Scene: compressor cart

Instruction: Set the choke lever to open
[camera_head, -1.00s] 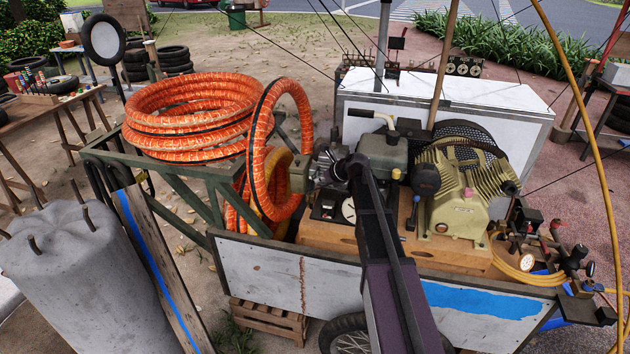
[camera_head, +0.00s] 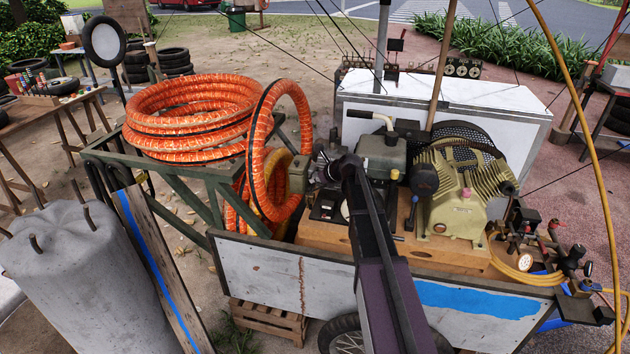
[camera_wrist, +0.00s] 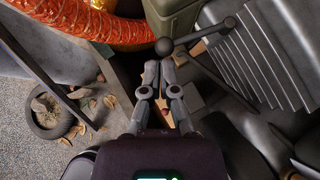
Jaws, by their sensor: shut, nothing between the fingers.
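A dark lever with a round ball knob (camera_wrist: 165,46) shows in the wrist view, its rod running up and right to the engine body. It looks like the choke lever; its marked positions cannot be read. My gripper (camera_wrist: 159,68) is shut and empty, its fingertips just below the knob in the picture. I cannot tell whether they touch it. In the head view my gripper (camera_head: 326,164) is small and partly hidden by my wrist at the left side of the engine (camera_head: 384,155). The lever cannot be made out there.
The engine and a beige compressor (camera_head: 455,205) stand on the cart (camera_head: 285,270). An orange hose coil (camera_head: 277,125) stands close left of my gripper. In the wrist view, a finned dark housing (camera_wrist: 262,55) is to the right. A white box (camera_head: 500,115) stands behind the engine.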

